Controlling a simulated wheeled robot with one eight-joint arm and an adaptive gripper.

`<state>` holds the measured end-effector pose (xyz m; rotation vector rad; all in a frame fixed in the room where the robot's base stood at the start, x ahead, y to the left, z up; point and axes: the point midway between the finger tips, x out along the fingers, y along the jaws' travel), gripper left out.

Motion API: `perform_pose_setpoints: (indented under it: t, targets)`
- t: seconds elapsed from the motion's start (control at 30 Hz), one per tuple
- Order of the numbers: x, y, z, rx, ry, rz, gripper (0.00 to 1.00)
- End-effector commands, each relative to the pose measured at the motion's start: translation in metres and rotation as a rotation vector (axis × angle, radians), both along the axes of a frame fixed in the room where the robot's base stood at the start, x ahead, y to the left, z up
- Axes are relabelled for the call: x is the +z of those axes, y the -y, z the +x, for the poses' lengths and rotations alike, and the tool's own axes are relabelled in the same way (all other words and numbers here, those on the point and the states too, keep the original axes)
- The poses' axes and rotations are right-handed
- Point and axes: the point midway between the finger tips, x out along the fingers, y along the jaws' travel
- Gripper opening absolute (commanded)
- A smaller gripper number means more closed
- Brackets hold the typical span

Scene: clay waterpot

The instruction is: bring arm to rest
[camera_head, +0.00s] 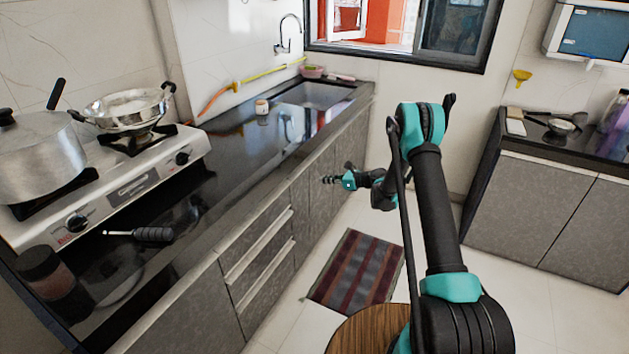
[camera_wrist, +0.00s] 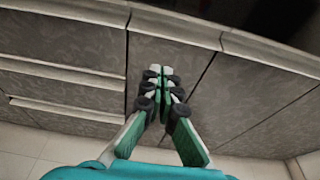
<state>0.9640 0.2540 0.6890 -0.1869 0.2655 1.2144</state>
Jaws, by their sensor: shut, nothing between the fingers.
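My arm reaches up from the lower right of the head view and bends down and away towards the left counter. My gripper (camera_head: 328,180) is small in the head view, in front of the grey cabinet doors below the counter edge. In the wrist view my gripper (camera_wrist: 162,75) shows its two green-and-black fingers with the tips together and nothing between them. The fingers point at the cabinet fronts (camera_wrist: 210,105). I cannot tell the exact gap between the fingertips and the cabinet. No clay waterpot is plainly visible.
The black counter (camera_head: 215,170) on the left carries a stove (camera_head: 120,200) with a pot (camera_head: 40,155) and a pan (camera_head: 122,105). A sink (camera_head: 318,94) lies at its far end. A striped mat (camera_head: 357,272) lies on the floor. Another counter (camera_head: 560,140) stands right, beyond open floor.

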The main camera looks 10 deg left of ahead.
Motion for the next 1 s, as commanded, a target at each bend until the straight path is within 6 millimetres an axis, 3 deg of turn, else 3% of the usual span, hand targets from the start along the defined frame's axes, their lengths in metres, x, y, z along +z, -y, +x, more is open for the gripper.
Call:
perform_pose_setpoints:
  t: [0.27, 0.47, 0.77, 1.0]
  targets:
    - [0.010, 0.021, -0.008, 0.002, 0.007, -0.009, 0.00]
    - [0.039, 0.034, -0.023, 0.037, 0.111, -0.127, 0.00]
    - [0.097, 0.071, -0.074, 0.163, 0.364, -0.429, 0.00]
    - [0.133, 0.106, -0.131, 0.303, 0.544, -0.666, 0.00]
